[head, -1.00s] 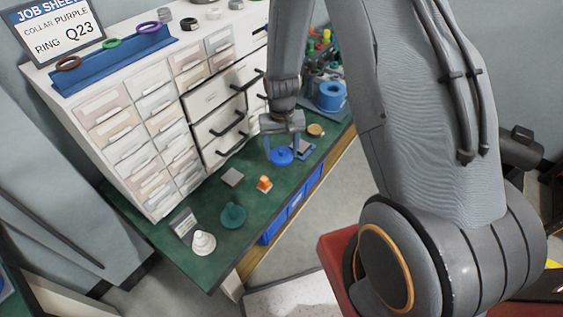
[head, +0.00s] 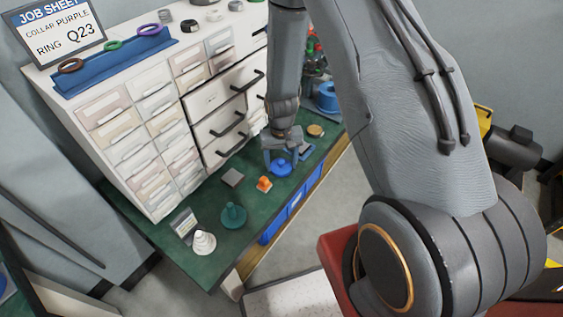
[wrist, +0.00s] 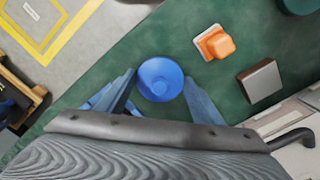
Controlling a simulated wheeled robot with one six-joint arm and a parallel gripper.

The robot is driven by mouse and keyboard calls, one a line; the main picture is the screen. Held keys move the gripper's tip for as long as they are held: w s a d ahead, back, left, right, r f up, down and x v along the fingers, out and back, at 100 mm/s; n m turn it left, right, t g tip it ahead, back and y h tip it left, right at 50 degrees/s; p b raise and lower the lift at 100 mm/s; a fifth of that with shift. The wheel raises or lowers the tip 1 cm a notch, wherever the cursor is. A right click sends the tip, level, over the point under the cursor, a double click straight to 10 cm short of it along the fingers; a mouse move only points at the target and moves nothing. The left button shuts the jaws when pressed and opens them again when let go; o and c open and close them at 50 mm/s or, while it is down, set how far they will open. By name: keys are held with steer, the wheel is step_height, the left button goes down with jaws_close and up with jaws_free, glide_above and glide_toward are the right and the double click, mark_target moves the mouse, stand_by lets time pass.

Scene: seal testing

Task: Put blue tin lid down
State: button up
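The blue tin lid (head: 281,169) is round with a raised middle and appears to rest on the green bench top (head: 203,268). In the wrist view the lid (wrist: 160,79) lies between my two fingertips. My gripper (head: 284,156) is directly over it, pointing down. Whether anything lies under the lid is hidden.
An orange piece (head: 264,184), a grey block (head: 232,177), a green cone-shaped piece (head: 233,216) and a white one (head: 204,243) stand to the left on the bench. A drawer cabinet (head: 165,125) rises behind. The bench's front edge is close to the lid.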

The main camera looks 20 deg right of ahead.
mark_target(281, 162)
steer(key=o, duration=0.4)
steer(key=shift+c, duration=0.2)
steer(key=shift+r, duration=0.15)
step_height(281, 162, up, 12)
steer(key=b, duration=0.2)
steer(key=s+r+n, duration=0.1)
steer(key=s+r, duration=1.4)
steer(key=s, duration=0.2)
steer(key=shift+s+a+n, duration=0.15)
steer(key=shift+s+n, duration=0.15)
steer(key=shift+n, duration=0.1)
